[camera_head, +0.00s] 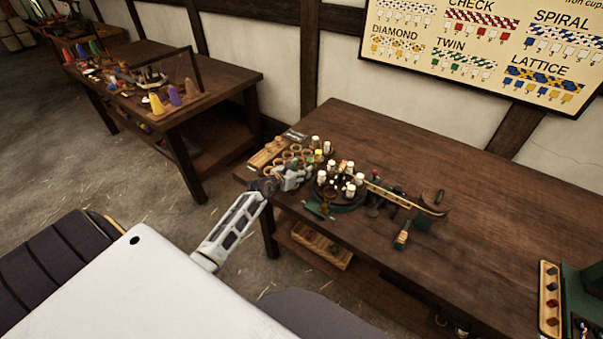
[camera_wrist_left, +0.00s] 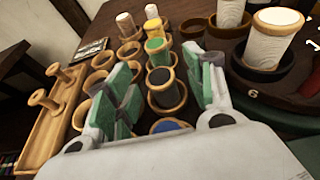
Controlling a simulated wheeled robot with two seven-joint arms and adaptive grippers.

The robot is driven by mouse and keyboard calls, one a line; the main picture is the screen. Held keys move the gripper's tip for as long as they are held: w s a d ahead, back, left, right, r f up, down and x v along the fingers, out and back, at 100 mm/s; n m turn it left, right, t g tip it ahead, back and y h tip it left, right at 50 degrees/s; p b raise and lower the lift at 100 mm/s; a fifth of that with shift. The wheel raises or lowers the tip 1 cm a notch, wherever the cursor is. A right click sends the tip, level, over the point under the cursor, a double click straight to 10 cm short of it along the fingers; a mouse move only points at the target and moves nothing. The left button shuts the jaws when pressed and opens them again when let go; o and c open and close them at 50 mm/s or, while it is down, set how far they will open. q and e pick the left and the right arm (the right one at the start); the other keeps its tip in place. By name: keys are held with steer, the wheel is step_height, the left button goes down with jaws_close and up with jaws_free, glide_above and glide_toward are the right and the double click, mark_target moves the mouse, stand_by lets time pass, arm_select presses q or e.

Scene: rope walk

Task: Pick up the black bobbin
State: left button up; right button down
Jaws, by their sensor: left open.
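The black bobbin (camera_wrist_left: 164,90) sits in a round wooden cup in the left wrist view, with its dark top showing. My left gripper (camera_wrist_left: 162,66) is open, its green-padded fingers on either side of the black bobbin in that view. I cannot tell how far above it the fingertips are. In the head view the left gripper (camera_head: 290,178) is over the cups at the table's near left corner, and I cannot make out the black bobbin there. My right gripper is not in view.
Green (camera_wrist_left: 156,46), yellow (camera_wrist_left: 153,25) and blue (camera_wrist_left: 170,126) bobbins stand close in the same rows of cups. A wooden rack with pegs (camera_wrist_left: 58,95) lies left. A round stand with white bobbins (camera_wrist_left: 272,42) is right. The table's right side (camera_head: 520,200) is largely clear.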

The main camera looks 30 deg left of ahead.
arm_select(q)
steer(key=c, duration=1)
steer(key=shift+r, duration=0.1)
steer(key=shift+r+p, duration=0.55)
steer(key=shift+r, duration=4.4)
